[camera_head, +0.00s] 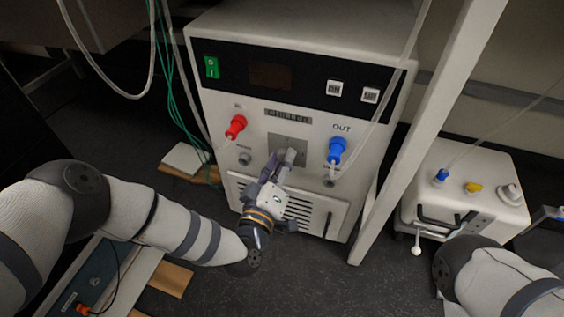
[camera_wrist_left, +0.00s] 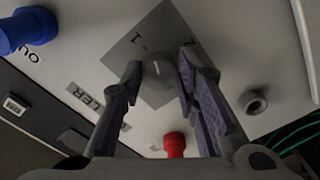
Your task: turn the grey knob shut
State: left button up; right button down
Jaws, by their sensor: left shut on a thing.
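The grey knob (camera_wrist_left: 158,71) sits on a square grey plate (camera_wrist_left: 125,50) in the middle of the white chiller's front panel. The plate also shows in the head view (camera_head: 289,142), where my gripper hides the knob. My left gripper (camera_head: 281,157) reaches up to the plate from below. In the left wrist view the fingers of the left gripper (camera_wrist_left: 161,66) are on both sides of the knob, shut on it. A light mark shows on the knob's face. My right arm shows at the lower right, but its gripper is out of view.
A red fitting (camera_head: 236,126) is left of the plate and a blue fitting (camera_head: 337,150) right of it, with hoses nearby. A white frame post (camera_head: 420,130) stands right of the chiller (camera_head: 300,35). A small white unit (camera_head: 465,190) is further right.

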pick_arm(q)
jog(key=n+b, duration=0.8)
jog(key=n, duration=1.4)
jog(key=shift+r+n, duration=0.15)
jog(key=shift+n, duration=0.15)
pick_arm(e)
jog(key=shift+g, duration=0.5)
jog(key=f, duration=0.2)
jog(key=s+f, duration=0.1)
jog(key=f, duration=0.2)
jog(key=shift+s+a+f, duration=0.1)
jog(key=shift+s+f, duration=0.2)
pick_arm(q)
jog(key=o, duration=1.2)
jog(key=shift+c, duration=0.2)
jog(key=shift+s, duration=0.15)
jog(key=v, duration=1.1)
jog(key=shift+s, duration=0.35)
